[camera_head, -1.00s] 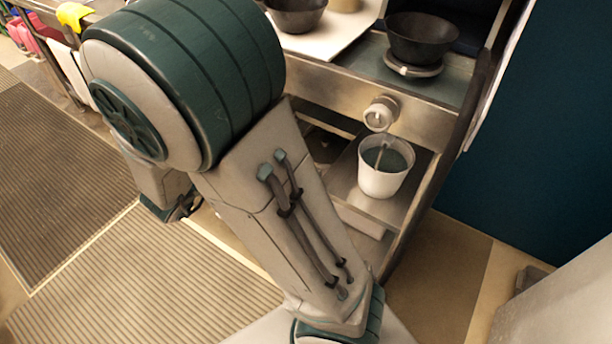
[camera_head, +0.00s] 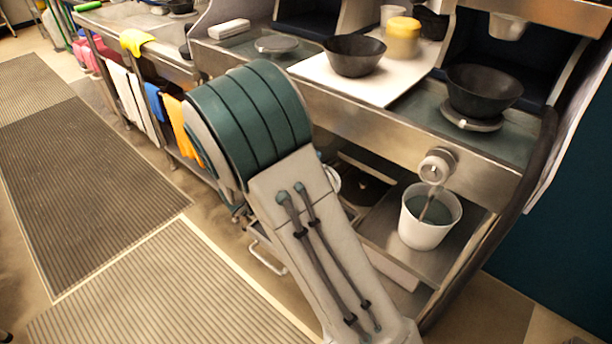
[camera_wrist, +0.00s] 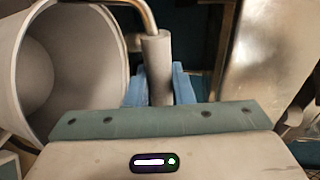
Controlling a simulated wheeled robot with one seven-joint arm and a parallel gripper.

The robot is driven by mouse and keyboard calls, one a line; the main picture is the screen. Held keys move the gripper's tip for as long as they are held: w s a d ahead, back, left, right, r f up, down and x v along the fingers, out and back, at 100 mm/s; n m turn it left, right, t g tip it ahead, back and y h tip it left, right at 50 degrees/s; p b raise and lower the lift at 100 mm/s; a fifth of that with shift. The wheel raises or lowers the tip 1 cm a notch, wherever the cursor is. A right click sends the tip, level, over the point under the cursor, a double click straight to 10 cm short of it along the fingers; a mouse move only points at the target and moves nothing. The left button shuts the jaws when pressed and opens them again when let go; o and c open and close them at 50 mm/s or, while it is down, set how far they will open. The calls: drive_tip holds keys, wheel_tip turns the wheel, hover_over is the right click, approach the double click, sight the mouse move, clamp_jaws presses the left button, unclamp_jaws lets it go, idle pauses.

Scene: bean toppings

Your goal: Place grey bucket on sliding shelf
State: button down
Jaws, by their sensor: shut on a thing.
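In the wrist view, the grey bucket (camera_wrist: 72,68) is close on the left, its open mouth turned toward the camera. Its wire handle (camera_wrist: 143,14) runs to a grey cylindrical grip (camera_wrist: 156,65). My gripper (camera_wrist: 158,86) has its blue fingers shut around this grip.
A knob (camera_head: 437,166) is on the counter front above the pale bucket. Dark bowls (camera_head: 354,56) (camera_head: 484,90) and a yellow-lidded jar (camera_head: 402,40) stand on the counter. Cloths (camera_head: 180,128) hang at the left. Ribbed mats (camera_head: 90,160) cover open floor.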

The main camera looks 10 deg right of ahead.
drive_tip(key=w+f, duration=0.1)
drive_tip(key=w, duration=0.1)
drive_tip(key=shift+w+a+f, duration=0.35)
drive_tip(key=shift+w, duration=0.05)
drive_tip(key=shift+f+b, duration=0.3)
drive_tip(key=shift+f, duration=1.7)
drive_tip(key=shift+f, duration=0.25)
drive_tip(key=c, duration=1.3)
unclamp_jaws()
drive_tip(key=shift+r, duration=0.1)
drive_tip(key=shift+o, duration=0.2)
drive_tip(key=shift+r, duration=0.1)
